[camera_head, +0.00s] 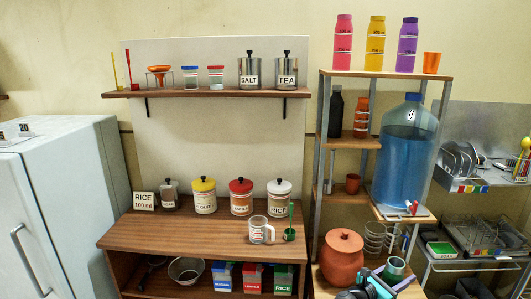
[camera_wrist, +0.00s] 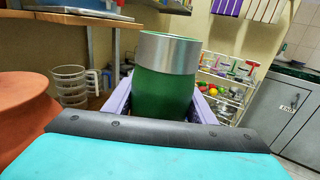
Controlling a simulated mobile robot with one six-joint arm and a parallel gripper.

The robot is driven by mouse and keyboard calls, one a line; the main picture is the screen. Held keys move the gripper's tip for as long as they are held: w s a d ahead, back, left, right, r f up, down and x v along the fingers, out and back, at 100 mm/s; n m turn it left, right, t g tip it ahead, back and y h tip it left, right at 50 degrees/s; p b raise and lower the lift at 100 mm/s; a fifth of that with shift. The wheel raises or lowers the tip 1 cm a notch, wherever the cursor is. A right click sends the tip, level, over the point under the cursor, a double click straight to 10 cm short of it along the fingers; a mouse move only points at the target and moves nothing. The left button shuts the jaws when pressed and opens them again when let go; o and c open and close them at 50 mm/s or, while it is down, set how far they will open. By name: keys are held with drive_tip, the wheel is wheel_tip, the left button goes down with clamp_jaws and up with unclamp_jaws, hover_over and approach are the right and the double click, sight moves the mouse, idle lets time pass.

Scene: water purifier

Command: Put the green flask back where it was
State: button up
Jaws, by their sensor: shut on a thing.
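The green flask (camera_wrist: 166,95) has a green body and a wide silver band at its top; no cap shows on it. It stands roughly upright between the lilac fingers of my gripper (camera_wrist: 162,104), which is shut on it. In the head view the flask (camera_head: 395,267) is at the lower right, just right of the clay pot, held in my gripper (camera_head: 391,279). Its bottom is hidden by my gripper.
The shelf unit's top (camera_head: 390,74) holds pink, yellow and purple bottles and an orange cup (camera_head: 431,62). A black bottle (camera_head: 335,114) and an orange bottle (camera_head: 361,118) stand below. The blue water jug (camera_head: 405,150), clay pot (camera_head: 341,257) and clear measuring jug (camera_head: 374,238) are close by.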

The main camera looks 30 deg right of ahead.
drive_tip(key=w+a+n+t+b, duration=0.2)
drive_tip(key=w+a+t, duration=0.1)
drive_tip(key=w+a, duration=1)
drive_tip(key=n+t+b, duration=0.1)
drive_tip(key=n+t, duration=0.1)
drive_tip(key=t, duration=0.1)
approach(299, 258)
drive_tip(key=shift+y, duration=0.4)
drive_tip(key=d+r, duration=0.1)
drive_tip(key=d, duration=0.1)
drive_tip(key=d+r, duration=0.1)
drive_tip(key=d, duration=0.1)
drive_tip(key=d+r, duration=0.2)
drive_tip(key=d, duration=0.1)
drive_tip(key=shift+w+d+r, duration=0.1)
drive_tip(key=w+a+n+t+y+b, duration=0.1)
drive_tip(key=w+a+n+t, duration=0.1)
drive_tip(key=a, duration=1.4)
drive_tip(key=w+a+n+t+y+b, duration=0.2)
drive_tip(key=w+a+t, duration=0.1)
drive_tip(key=a, duration=1.4)
drive_tip(key=shift+w+a+t, duration=0.2)
drive_tip(key=shift+w+t, duration=0.1)
drive_tip(key=shift+w, duration=0.05)
